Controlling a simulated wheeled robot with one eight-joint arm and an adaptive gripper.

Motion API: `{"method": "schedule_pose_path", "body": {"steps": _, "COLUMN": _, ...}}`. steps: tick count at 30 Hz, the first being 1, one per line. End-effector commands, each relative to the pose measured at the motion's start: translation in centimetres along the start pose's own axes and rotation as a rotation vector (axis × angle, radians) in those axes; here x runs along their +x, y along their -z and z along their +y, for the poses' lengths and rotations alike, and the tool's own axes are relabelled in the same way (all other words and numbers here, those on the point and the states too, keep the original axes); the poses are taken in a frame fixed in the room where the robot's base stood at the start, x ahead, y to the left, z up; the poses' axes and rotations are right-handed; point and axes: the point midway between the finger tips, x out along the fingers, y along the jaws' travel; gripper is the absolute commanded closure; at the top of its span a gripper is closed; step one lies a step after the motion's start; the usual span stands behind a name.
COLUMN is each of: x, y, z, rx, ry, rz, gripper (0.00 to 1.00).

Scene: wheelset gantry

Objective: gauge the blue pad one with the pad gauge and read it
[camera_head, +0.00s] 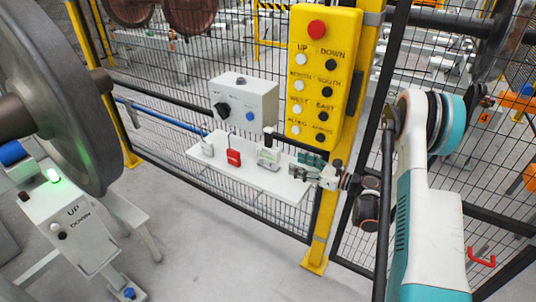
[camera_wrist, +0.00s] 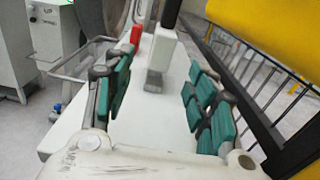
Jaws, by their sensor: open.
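A grey block with a black upright handle, which looks like the pad gauge (camera_head: 268,154), stands on a white shelf (camera_head: 250,179). In the wrist view the gauge (camera_wrist: 160,58) stands ahead, between the lines of the two fingers and beyond their tips. My gripper (camera_head: 301,166) is open and empty over the right end of the shelf, right of the gauge and apart from it. Its green-padded fingers (camera_wrist: 156,88) show on both sides in the wrist view. A blue part (camera_head: 12,153) shows at the left edge under the big wheel; I cannot tell if it is blue pad one.
A red item (camera_head: 234,157) and a small pale item (camera_head: 207,147) stand farther left on the shelf. A grey switch box (camera_head: 243,101), a yellow button panel (camera_head: 322,80) and mesh fence stand behind. A large wheel (camera_head: 60,90) and an UP/DOWN box (camera_head: 75,228) are left.

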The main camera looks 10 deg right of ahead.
Motion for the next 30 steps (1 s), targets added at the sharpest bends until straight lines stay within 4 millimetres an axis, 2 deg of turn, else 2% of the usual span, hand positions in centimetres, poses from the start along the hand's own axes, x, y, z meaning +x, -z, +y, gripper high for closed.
{"method": "schedule_pose_path", "body": {"steps": 5, "x": 0.7, "y": 0.4, "z": -0.1, "rx": 0.024, "ry": 0.001, "rz": -0.014, "gripper": 0.48}}
{"method": "schedule_pose_path", "body": {"steps": 12, "x": 5.2, "y": 0.4, "z": -0.1, "rx": 0.022, "ry": 0.000, "rz": -0.012, "gripper": 0.48}}
{"method": "schedule_pose_path", "body": {"steps": 16, "x": 7.1, "y": 0.3, "z": -0.1, "rx": 0.021, "ry": 0.002, "rz": -0.012, "gripper": 0.48}}
{"method": "schedule_pose_path", "body": {"steps": 25, "x": 8.8, "y": 0.1, "z": -0.2, "rx": 0.021, "ry": 0.003, "rz": -0.012, "gripper": 0.48}}
{"method": "schedule_pose_path", "body": {"steps": 30, "x": 10.9, "y": -0.1, "z": -0.2, "rx": 0.021, "ry": 0.001, "rz": -0.012, "gripper": 0.48}}
